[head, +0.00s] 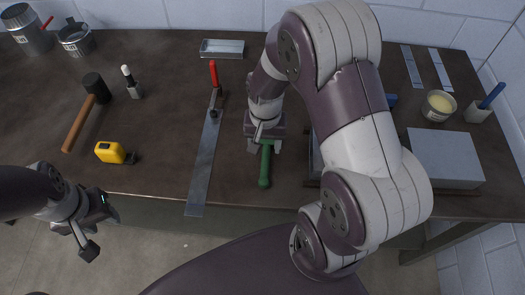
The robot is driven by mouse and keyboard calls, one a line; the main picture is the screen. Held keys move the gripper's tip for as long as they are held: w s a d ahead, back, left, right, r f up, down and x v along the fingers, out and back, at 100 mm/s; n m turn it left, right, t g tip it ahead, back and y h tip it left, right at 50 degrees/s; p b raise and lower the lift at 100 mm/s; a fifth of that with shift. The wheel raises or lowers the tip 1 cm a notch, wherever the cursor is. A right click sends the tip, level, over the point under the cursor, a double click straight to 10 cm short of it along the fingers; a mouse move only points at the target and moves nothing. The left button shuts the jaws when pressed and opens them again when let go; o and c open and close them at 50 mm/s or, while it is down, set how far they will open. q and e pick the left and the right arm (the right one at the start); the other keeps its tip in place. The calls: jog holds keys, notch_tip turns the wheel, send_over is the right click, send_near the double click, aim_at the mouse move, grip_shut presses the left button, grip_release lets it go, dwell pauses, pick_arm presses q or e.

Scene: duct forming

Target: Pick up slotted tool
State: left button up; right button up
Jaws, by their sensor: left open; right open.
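A tool with a green handle (265,170) lies on the workbench below my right gripper, its handle pointing to the bench's front edge. Its far end is hidden by the gripper, so I cannot see a slot. My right gripper (264,140) is open, pointing down over the tool's upper part; I cannot tell whether its fingers are around the handle or above it. My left gripper (95,230) is open and empty, off the bench's front edge at the lower left.
A long metal strip (203,165) with a red-handled clamp (214,78) lies left of the green handle. Further left are a yellow tape measure (110,152) and a mallet (88,107). A grey block (445,157) sits right. My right arm hides the bench's middle right.

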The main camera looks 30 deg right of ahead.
aim_at(266, 159)
notch_tip(266, 159, down, 7)
jog(key=shift+d+r+p, duration=0.1)
jog(key=shift+d+p, duration=0.05)
jog(key=shift+p, duration=0.2)
jog(key=shift+w+f, duration=0.15)
jog(key=shift+f, duration=0.2)
jog(key=shift+w+d+f, duration=0.1)
jog(key=shift+f, duration=0.05)
grip_shut()
